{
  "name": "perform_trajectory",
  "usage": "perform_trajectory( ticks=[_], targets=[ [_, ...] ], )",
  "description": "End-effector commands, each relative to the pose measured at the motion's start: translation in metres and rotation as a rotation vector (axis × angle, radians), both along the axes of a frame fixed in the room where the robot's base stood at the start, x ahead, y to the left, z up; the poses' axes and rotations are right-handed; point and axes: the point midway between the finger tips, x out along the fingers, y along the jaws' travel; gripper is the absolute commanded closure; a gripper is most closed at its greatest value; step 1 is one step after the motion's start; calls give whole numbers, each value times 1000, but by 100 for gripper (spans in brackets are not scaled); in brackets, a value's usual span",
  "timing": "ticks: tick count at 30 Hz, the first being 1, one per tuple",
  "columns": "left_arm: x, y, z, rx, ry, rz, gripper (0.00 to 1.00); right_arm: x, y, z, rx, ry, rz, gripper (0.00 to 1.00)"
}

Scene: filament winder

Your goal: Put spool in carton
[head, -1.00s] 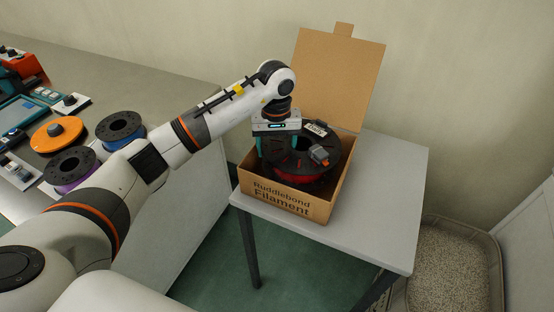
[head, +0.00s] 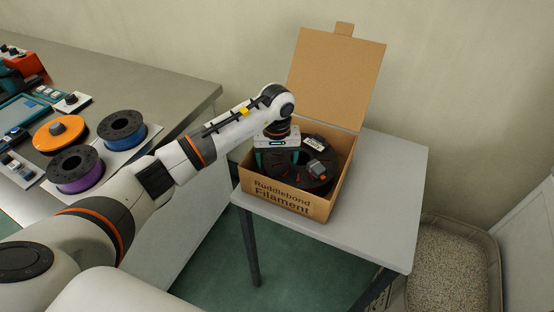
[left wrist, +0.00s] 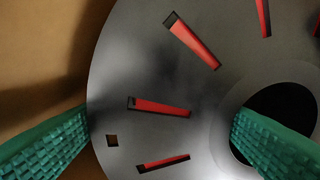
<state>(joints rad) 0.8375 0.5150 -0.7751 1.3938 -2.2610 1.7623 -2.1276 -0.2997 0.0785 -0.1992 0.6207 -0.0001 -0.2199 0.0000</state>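The carton (head: 276,194) stands open on a small grey table, its lid raised at the back. The dark spool (head: 302,181) lies low inside it, below the rim in the head view. My left gripper (head: 279,158) reaches down into the carton at the spool's left side. In the left wrist view, one teal finger is at the outer rim of the spool (left wrist: 140,60) and the other is in its hub hole. The flange lies between them, with red filament showing through its slots. The fingertips' far ends are hidden. My right gripper is out of view.
Purple (head: 75,172), orange (head: 59,132) and blue (head: 122,130) spools sit on the bench at left. The small table (head: 385,205) has free room right of the carton. A bin (head: 452,262) stands on the floor at right.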

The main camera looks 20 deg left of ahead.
Motion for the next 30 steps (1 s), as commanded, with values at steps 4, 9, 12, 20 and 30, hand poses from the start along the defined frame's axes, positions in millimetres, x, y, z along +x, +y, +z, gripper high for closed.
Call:
perform_trajectory(
  ticks=[4,9,12,20,30],
  targets=[
    [0,0,2,0,-1,0,24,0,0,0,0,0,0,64],
    [1,1,20,1,-6,-1,24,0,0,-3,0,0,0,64],
    [2,1,41,0,-8,-2,24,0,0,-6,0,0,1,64],
    [1,1,94,1,-5,0,24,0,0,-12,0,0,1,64],
    [0,0,121,0,-1,0,24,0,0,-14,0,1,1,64]
  ],
)
